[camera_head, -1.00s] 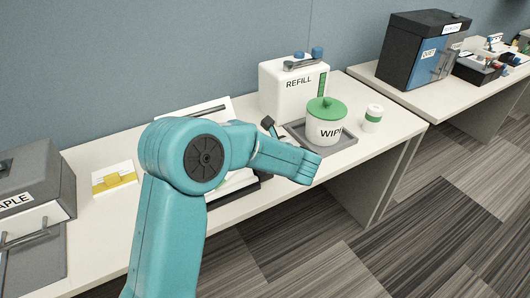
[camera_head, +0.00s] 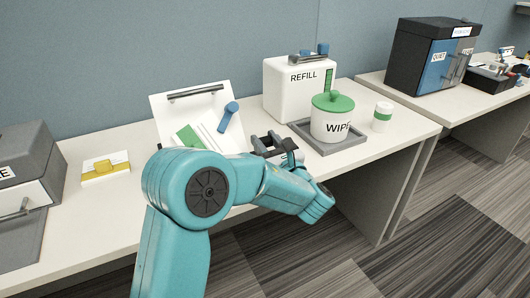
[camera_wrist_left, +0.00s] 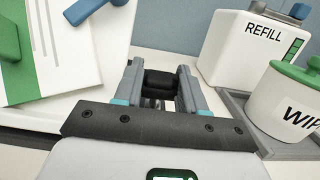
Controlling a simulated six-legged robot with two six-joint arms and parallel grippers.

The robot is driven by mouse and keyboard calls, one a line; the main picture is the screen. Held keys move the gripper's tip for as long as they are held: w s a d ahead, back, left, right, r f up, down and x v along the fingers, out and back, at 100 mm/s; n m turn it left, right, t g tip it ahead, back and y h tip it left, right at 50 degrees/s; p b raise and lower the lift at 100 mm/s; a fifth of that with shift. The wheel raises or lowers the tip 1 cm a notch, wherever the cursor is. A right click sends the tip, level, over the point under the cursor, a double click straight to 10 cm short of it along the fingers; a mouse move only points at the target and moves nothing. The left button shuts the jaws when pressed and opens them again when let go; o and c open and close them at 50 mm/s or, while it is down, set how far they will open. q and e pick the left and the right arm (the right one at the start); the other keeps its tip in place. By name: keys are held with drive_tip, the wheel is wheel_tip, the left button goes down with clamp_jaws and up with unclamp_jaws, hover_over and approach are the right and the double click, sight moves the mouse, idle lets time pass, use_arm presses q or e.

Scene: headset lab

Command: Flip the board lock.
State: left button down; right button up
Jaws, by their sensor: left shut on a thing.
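A white slanted board (camera_head: 163,122) stands on the table behind my arm, with a dark bar along its top edge. A blue lever-like piece (camera_head: 228,117) and a green patch (camera_head: 188,138) are on its face. The board (camera_wrist_left: 62,75) fills the left of the wrist view, with the blue piece (camera_wrist_left: 85,10) at the top. My left gripper (camera_head: 270,145) is to the right of the board, near the table's front. In the wrist view its fingers (camera_wrist_left: 158,85) are shut on a small black block (camera_wrist_left: 158,80). I cannot tell whether this block belongs to the board. My right gripper is not in view.
A white REFILL box (camera_head: 288,95) and a green-lidded WIPE pot (camera_head: 330,122) on a grey tray (camera_head: 343,146) stand to the right. A green-banded cup (camera_head: 382,117) is beside them. A yellow-topped white block (camera_head: 105,168) and a grey case (camera_head: 25,165) are at left.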

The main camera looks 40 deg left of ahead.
use_arm(q)
drive_tip(key=shift+s+d+f+t+y+b, duration=0.25)
drive_tip(key=shift+d+f+y+b, duration=0.25)
drive_tip(key=shift+y+b, duration=0.5)
drive_tip(key=c, duration=1)
unclamp_jaws()
drive_tip(key=shift+r, duration=0.1)
drive_tip(key=b+v, duration=0.9)
drive_tip(key=v, duration=0.7)
